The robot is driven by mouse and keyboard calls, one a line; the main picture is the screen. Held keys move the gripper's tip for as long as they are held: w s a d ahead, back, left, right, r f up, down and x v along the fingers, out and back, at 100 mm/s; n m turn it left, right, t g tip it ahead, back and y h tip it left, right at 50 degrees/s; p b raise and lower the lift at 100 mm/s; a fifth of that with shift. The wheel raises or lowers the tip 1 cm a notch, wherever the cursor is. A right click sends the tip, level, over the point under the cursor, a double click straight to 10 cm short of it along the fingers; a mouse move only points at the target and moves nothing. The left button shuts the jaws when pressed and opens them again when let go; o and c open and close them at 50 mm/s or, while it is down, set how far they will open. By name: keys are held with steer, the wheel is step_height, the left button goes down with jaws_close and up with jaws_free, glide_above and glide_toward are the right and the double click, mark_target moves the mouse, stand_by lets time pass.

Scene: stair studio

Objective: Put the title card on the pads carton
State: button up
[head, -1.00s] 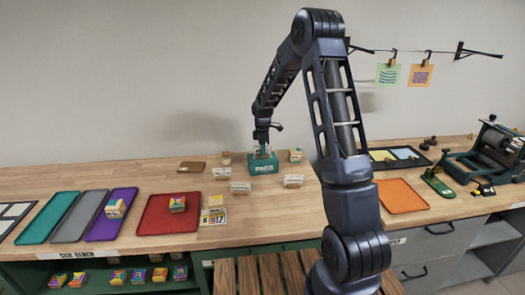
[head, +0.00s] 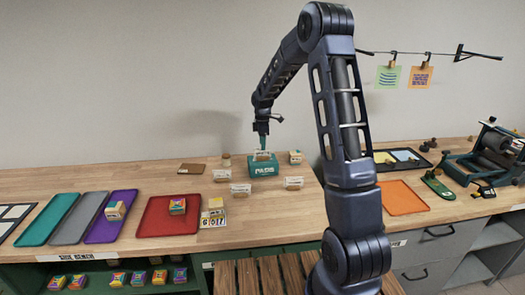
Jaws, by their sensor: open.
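The pads carton (head: 263,170) is a teal box with white lettering, near the back middle of the wooden bench. A small pale card (head: 262,156), which looks like the title card, stands at the carton's top; its lettering is too small to read. My gripper (head: 263,147) is open, pointing down just above the card. I cannot tell whether the fingers still touch it.
Small pale label blocks (head: 240,189) stand in front of the carton, with another at the right (head: 293,183). A red tray (head: 155,222) holding a colourful block lies at the left. An orange tray (head: 402,196) lies at the right, beyond my arm.

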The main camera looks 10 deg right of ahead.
steer(key=s+d+r+m+t, duration=0.1)
steer(key=s+d+r+m, duration=0.1)
steer(key=s+r, duration=0.45)
steer(key=s+d+r+m, duration=0.2)
steer(key=s+d+r, duration=0.1)
steer(key=r, duration=0.7)
steer(key=s+d+r+m+t, duration=0.1)
steer(key=s+d+r+m, duration=0.15)
steer(key=s, duration=0.35)
steer(key=s+d+r+m, duration=0.1)
steer(key=s+r+m, duration=0.2)
steer(key=s, duration=0.3)
steer(key=s+d+m+t, duration=0.1)
steer(key=s+m, duration=0.3)
steer(key=s, duration=0.6)
steer(key=s+d+m+t, duration=0.1)
steer(key=s+d+m, duration=0.3)
steer(key=s, duration=0.7)
steer(key=shift+f+t, duration=0.3)
